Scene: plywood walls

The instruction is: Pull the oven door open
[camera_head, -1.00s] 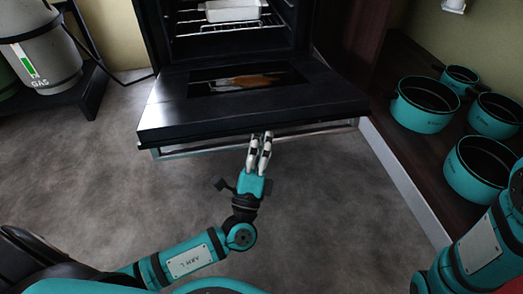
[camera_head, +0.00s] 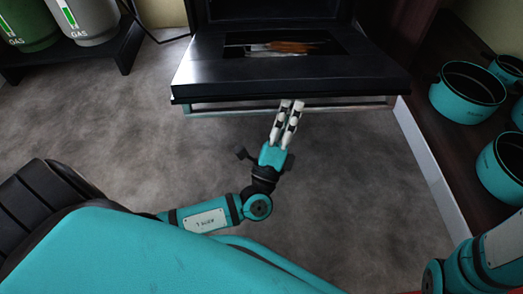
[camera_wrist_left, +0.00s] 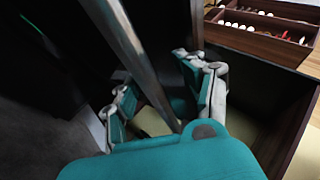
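The black oven door (camera_head: 230,76) is folded down and looks about level in the head view. Its silver handle bar (camera_head: 345,107) runs under its front edge. My left gripper (camera_head: 291,104) is at the front of the door, fingertips up at the handle. In the left wrist view the handle bar (camera_wrist_left: 134,48) passes between the spread fingers of my left gripper (camera_wrist_left: 153,78), with a gap beside it; contact is hard to tell. My right arm shows at the lower right, but its gripper is out of view.
A dark shelf with teal pots (camera_head: 467,92) stands right of the oven, behind a pale edge board (camera_head: 432,165). Gas bottles (camera_head: 85,20) stand on a black stand at the upper left. Grey floor (camera_head: 110,125) is clear in front and left.

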